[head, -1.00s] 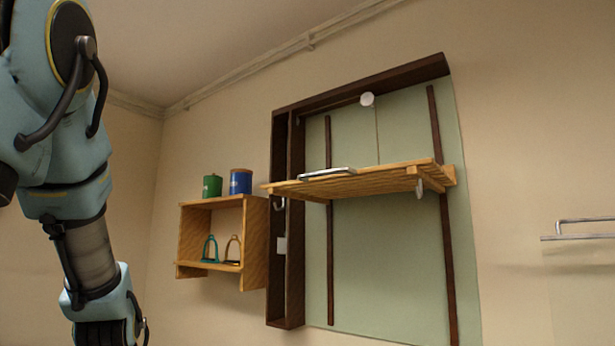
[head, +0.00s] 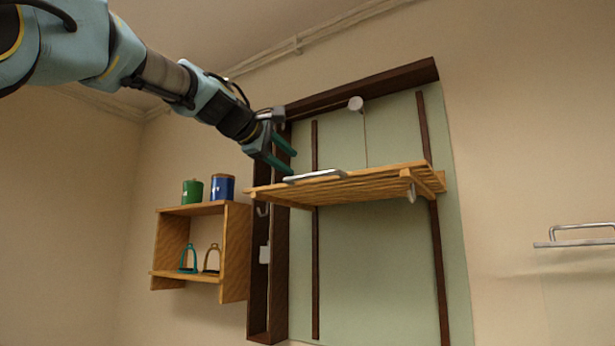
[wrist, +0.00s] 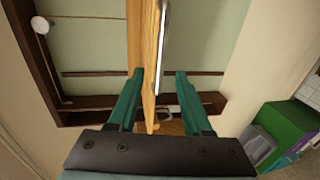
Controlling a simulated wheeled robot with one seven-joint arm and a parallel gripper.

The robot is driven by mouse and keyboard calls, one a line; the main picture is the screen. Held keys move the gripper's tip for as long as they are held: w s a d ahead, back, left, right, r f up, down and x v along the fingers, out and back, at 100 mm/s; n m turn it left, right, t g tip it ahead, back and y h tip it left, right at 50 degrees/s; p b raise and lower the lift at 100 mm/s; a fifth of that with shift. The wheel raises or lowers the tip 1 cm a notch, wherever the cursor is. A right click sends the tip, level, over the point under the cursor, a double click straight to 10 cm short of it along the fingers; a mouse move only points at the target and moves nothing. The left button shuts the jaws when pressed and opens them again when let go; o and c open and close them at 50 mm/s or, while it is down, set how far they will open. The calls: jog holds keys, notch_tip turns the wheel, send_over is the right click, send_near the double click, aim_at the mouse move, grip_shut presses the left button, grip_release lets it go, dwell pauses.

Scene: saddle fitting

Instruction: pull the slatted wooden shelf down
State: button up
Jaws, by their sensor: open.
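The slatted wooden shelf (head: 345,187) juts out level from a pale green panel with dark wooden rails. A silver bar handle (head: 316,175) lies along its upper front edge. My gripper (head: 287,157) is open and empty, just above the shelf's left end, close to the handle. In the wrist view, the shelf (wrist: 149,60) shows edge-on with the handle (wrist: 161,45) alongside. The two teal fingers (wrist: 158,105) stand apart, one on each side of the shelf's near end in the picture; I cannot tell whether they touch it.
A small wooden wall shelf (head: 235,250) at left holds a green tin (head: 192,192), a blue tin (head: 222,188) and two stirrups. A dark wooden frame (head: 268,290) borders the panel. A metal rail (head: 580,243) is on the right wall. Below the shelf is clear.

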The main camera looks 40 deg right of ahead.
aim_at(306, 175)
jog(key=p+x, duration=0.3)
jog(key=x, duration=0.6)
jog(key=shift+d+p, duration=0.3)
jog(key=shift+p, duration=0.05)
grip_shut()
jog(key=shift+f, duration=0.1)
dwell(0.8)
